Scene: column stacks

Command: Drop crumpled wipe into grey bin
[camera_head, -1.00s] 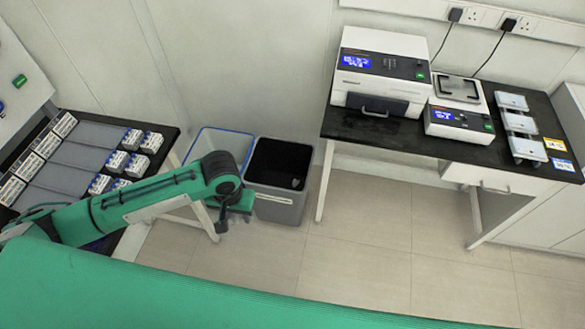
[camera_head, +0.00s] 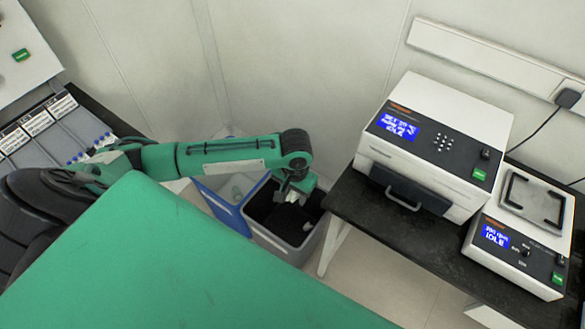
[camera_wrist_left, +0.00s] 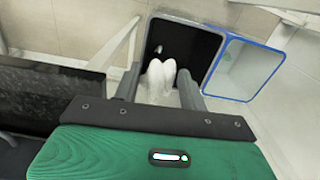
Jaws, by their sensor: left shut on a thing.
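My left gripper (camera_head: 292,194) is over the opening of the grey bin (camera_head: 280,246), pointing down. In the left wrist view its two fingers (camera_wrist_left: 159,72) are shut on the white crumpled wipe (camera_wrist_left: 160,86). The wipe (camera_head: 291,197) shows as a small white patch below the gripper in the head view. The grey bin (camera_wrist_left: 207,38) has a dark inside, and the wipe appears in front of its opening. A small pale scrap (camera_wrist_left: 158,49) lies inside the bin. I cannot tell the wipe's exact height above the rim. My right gripper is not in view.
A blue-rimmed bin (camera_head: 222,207) stands right beside the grey bin on its left, with something pale inside. A black-topped bench (camera_head: 370,218) with lab instruments (camera_head: 436,142) is close on the right. Another bench with a rack (camera_head: 50,132) is at the left.

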